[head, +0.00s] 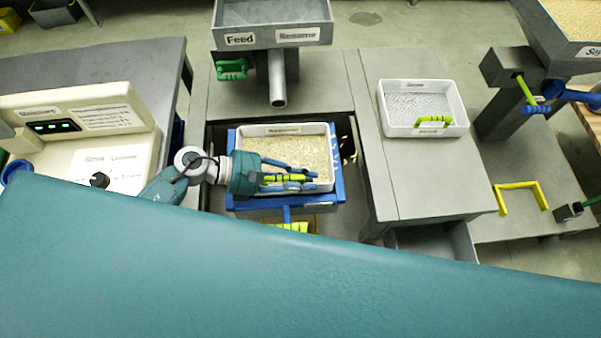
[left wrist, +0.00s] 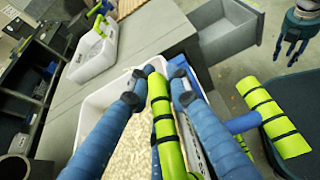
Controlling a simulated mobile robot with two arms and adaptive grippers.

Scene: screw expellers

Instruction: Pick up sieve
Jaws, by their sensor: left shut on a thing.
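A white sieve (head: 324,148) full of pale, grainy material sits in a blue frame at the middle of the head view. It has a green-yellow handle (head: 284,178) with dark bands on its near side. My left gripper (head: 290,181) is over this near side, its blue fingers shut around the handle. In the left wrist view the handle (left wrist: 163,120) lies between the two blue fingers, with the sieve's white wall (left wrist: 95,107) and the pale material beyond. My right gripper (left wrist: 291,48) hangs empty at the top right of the left wrist view, its fingers apart.
The blue frame (head: 340,190) surrounds the sieve. A grey feed hopper (head: 272,35) stands behind. A control panel (head: 80,125) is at the left.

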